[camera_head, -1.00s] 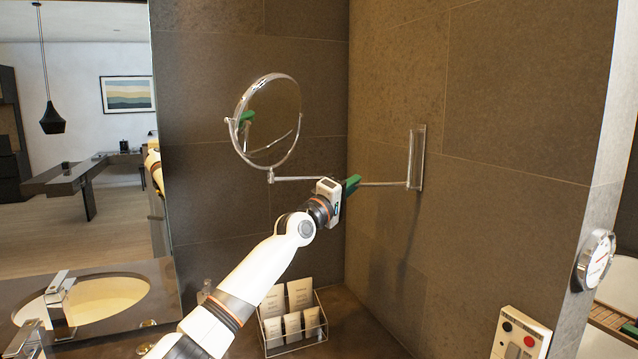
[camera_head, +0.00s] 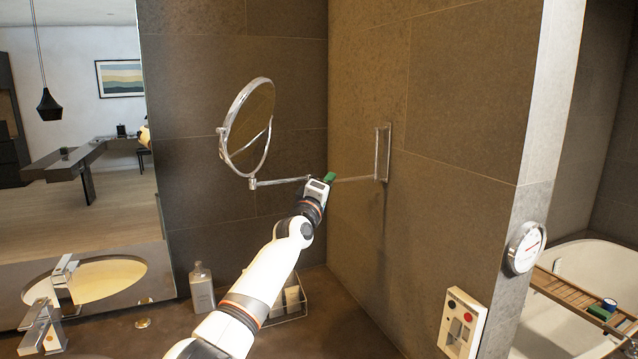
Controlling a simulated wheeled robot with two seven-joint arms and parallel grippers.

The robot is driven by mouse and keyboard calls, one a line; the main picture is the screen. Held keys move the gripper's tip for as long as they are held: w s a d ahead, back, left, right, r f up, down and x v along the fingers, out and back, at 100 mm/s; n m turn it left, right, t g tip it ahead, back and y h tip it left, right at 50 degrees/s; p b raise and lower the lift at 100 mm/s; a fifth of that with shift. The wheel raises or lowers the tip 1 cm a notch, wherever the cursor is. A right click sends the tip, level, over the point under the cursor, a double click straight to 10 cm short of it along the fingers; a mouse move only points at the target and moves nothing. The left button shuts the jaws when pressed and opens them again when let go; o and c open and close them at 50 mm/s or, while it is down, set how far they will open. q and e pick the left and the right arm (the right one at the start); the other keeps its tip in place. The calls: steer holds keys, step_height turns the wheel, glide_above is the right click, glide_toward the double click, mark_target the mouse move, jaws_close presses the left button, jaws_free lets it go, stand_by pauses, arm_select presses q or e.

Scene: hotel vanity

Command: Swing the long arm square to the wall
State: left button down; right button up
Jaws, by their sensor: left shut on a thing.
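The round chrome-framed mirror (camera_head: 249,128) is carried on a thin, long metal arm (camera_head: 355,179). The arm runs from a vertical wall bracket (camera_head: 383,153) on the tiled right wall to a joint under the mirror. My left gripper (camera_head: 330,178) is shut on the arm between the bracket and the mirror. Its green fingertips show at the arm, and the gripper body hides a short stretch of it. The mirror face is turned partly edge-on to me. My right gripper is not in view.
Below are a basket (camera_head: 290,303) with small packets, a bottle (camera_head: 202,288), and a faucet (camera_head: 65,275) at the left. A switch panel (camera_head: 462,322) and a round dial (camera_head: 524,248) are on the right. A bathtub (camera_head: 590,270) lies beyond the wall end.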

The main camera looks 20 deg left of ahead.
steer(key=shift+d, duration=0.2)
arm_select(q)
steer(key=c, duration=1.5)
jaws_free()
steer(key=shift+w, duration=0.1)
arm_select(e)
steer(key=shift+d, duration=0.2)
arm_select(q)
steer(key=b+v, duration=0.1)
steer(key=v, duration=1.1)
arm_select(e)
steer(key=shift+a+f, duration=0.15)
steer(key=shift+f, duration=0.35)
